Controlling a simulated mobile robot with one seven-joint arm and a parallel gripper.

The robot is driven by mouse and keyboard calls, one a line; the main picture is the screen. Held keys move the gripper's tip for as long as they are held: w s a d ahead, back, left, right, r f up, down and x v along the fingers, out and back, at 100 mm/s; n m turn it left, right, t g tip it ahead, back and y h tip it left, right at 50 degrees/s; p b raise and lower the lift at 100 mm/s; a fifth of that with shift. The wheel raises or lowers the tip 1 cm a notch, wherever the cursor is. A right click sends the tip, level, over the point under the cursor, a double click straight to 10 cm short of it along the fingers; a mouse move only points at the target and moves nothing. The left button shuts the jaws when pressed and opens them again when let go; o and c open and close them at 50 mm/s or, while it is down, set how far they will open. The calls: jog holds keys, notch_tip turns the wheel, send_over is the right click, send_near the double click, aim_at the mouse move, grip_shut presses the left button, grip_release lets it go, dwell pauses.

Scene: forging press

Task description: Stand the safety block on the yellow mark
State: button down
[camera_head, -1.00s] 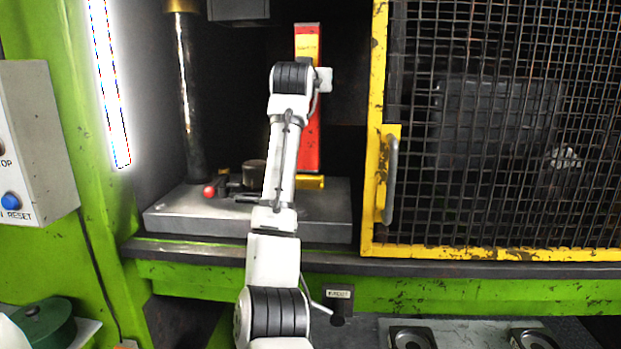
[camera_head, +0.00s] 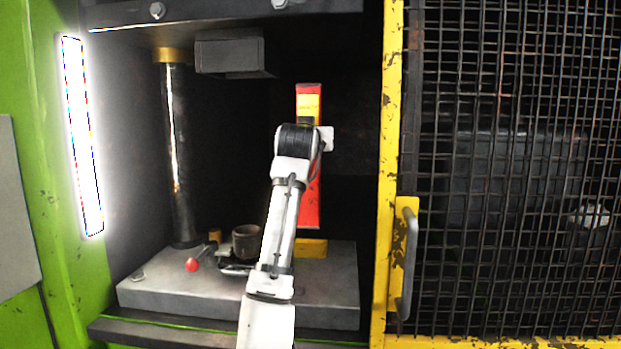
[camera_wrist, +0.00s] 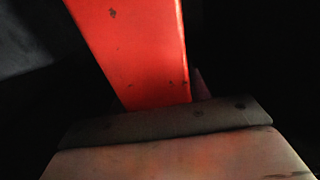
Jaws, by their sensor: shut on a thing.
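The safety block (camera_head: 308,190) is a tall red bar with a yellow label near its top. It stands upright in the head view, partly hidden by my arm. The yellow mark (camera_head: 313,248) is on the right part of the press bed, just under the block's lower end in the picture. I cannot tell whether the block touches it. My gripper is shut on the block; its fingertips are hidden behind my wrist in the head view. In the wrist view a dark finger pad (camera_wrist: 165,122) crosses in front of the red block (camera_wrist: 135,50).
The grey press bed (camera_head: 150,290) carries a dark cylinder (camera_head: 246,242) and a red-knobbed lever (camera_head: 192,264) left of my arm. A dark column (camera_head: 178,150) stands at the left. The yellow-framed mesh guard (camera_head: 392,150) closes off the right. A dark ram block (camera_head: 232,53) hangs above.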

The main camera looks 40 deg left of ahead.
jog(key=shift+d+f+p, duration=0.15)
jog(key=shift+f+p, duration=0.45)
jog(key=shift+f, duration=2.35)
jog(key=c, duration=1.1)
grip_release()
jog(key=shift+f, duration=0.2)
jog(key=o, duration=0.4)
jog(key=shift+s+r, duration=0.1)
jog(key=shift+s, duration=0.05)
